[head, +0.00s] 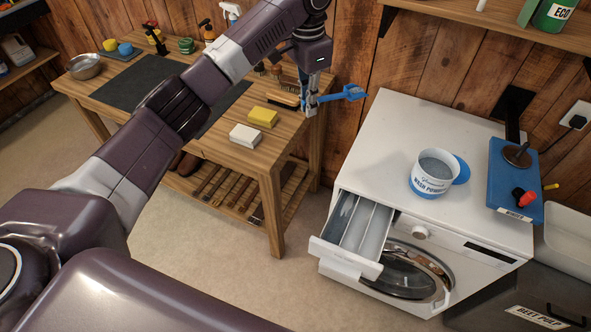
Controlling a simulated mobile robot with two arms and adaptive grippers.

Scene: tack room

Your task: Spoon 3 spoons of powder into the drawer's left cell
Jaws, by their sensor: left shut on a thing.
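My left gripper (311,102) is shut on a blue scoop (346,94), held in the air left of the white washing machine and above its level. Whether the scoop bears powder is hard to tell. The wash powder tub (427,187), white with a blue band, stands open on the machine top with greyish powder (436,166) inside. A blue part shows at its right side. The detergent drawer (343,258) is pulled out at the machine's front left, with long cells split by dividers. Its left cell (343,220) looks grey; powder in it cannot be made out. My right gripper is out of view.
The washing machine (385,130) has clear top space left of the tub. A blue tray (512,195) with a dark stamp-like tool and a red item lies at its right. A wooden bench (220,150) holds a yellow sponge (262,117) and a white block (245,137).

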